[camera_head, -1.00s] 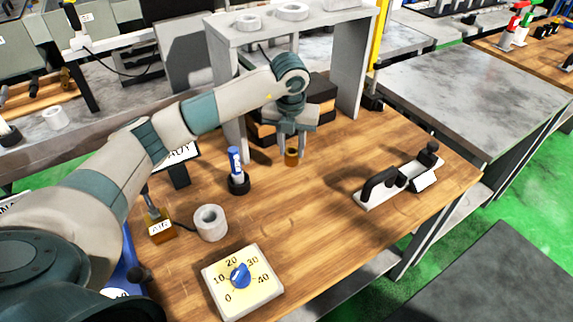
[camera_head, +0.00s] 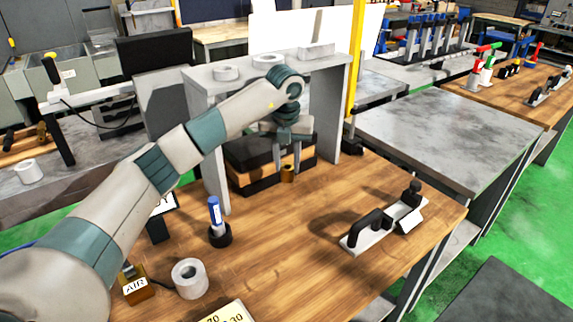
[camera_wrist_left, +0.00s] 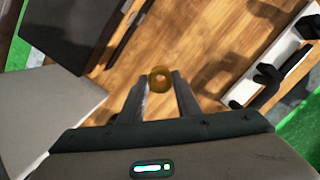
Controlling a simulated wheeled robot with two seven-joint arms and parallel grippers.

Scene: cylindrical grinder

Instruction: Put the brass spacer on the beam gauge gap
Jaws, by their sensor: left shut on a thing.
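The brass spacer (camera_head: 288,173) is a small ring-like cylinder. My left gripper (camera_head: 287,165) is shut on it, fingers pointing down, in front of the dark stacked blocks under the grey bridge. In the left wrist view the spacer (camera_wrist_left: 160,79) sits between the fingertips (camera_wrist_left: 160,88). A pale bar with a black handle and black fittings (camera_head: 384,224), which looks like the beam gauge, lies on the wooden table to the right. It is apart from the gripper; its gap is not clear. The bar also shows at right in the left wrist view (camera_wrist_left: 270,70). My right gripper is not in view.
The grey bridge (camera_head: 196,140) stands over dark blocks (camera_head: 250,160) behind the gripper. A blue marker in a black stand (camera_head: 220,234), a grey ring (camera_head: 189,278) and an AIR block (camera_head: 136,290) are at left. The wood between spacer and bar is clear.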

